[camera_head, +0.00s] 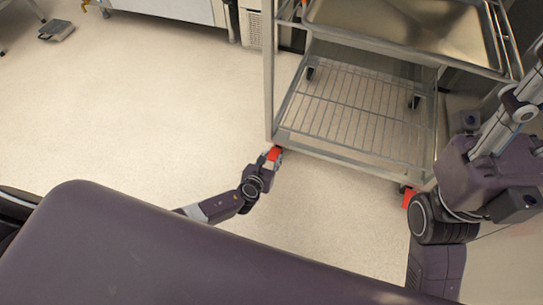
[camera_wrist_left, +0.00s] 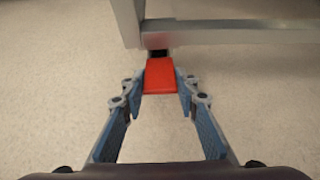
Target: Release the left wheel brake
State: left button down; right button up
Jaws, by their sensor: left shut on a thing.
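The left wheel brake (camera_head: 274,153) is a red pedal at the near left corner of a metal rack trolley (camera_head: 350,158). In the left wrist view the red brake pedal (camera_wrist_left: 159,76) lies between the fingertips of my left gripper (camera_wrist_left: 160,90). My left gripper (camera_head: 267,165) is shut on the pedal, with a finger at each side of it. The wheel under the pedal is mostly hidden. A second red pedal (camera_head: 408,197) is at the trolley's near right corner. My right arm is at the right of the head view, and its fingertips cannot be made out.
The trolley holds a wire shelf low down and a metal tray (camera_head: 400,28) higher up. A white basket (camera_head: 250,24) and a steel cabinet stand at the back.

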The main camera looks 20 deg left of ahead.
pick_arm(q)
jog(key=shift+s+f, duration=0.1)
dwell(0.3)
jog(key=c, duration=1.5)
grip_release()
jog(key=v, duration=1.2)
